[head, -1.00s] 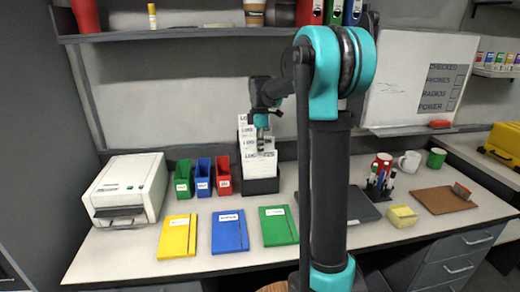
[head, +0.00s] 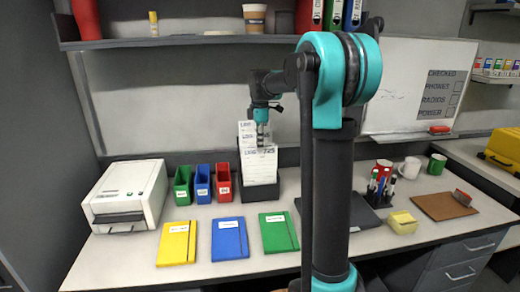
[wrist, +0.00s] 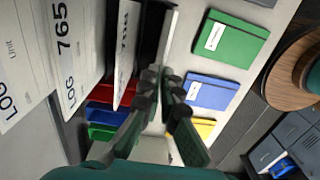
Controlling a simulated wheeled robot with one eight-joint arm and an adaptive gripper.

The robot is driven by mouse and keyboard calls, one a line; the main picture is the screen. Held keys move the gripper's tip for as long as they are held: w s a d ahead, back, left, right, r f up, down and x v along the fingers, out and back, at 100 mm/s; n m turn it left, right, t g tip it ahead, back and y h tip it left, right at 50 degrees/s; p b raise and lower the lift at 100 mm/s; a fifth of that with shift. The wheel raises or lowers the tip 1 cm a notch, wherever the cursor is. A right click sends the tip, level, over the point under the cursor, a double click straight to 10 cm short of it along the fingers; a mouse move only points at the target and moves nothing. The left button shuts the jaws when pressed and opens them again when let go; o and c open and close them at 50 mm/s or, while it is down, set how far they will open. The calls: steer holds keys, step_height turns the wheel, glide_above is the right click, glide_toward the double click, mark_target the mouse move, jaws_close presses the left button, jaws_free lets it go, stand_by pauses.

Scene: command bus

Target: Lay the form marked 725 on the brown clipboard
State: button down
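The form marked 725 (head: 260,167) is a white sheet in front of the other forms at the black rack (head: 259,194). My gripper (head: 262,141) is at its top edge and appears shut on it. In the wrist view my gripper (wrist: 160,82) has its fingers close together on a sheet seen edge-on, its print unreadable there. The form stands upright, its lower edge close to the rack; I cannot tell if it is clear of it. The brown clipboard (head: 437,206) lies bare at the right of the desk, its clip at the right end.
Another form marked 765 (wrist: 68,60) stands behind in the rack. Blue (head: 229,238) and green (head: 278,231) folders lie in front. A shelf (head: 200,40) is above.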

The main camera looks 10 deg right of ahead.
steer(key=shift+r, duration=3.25)
steer(key=s, duration=1)
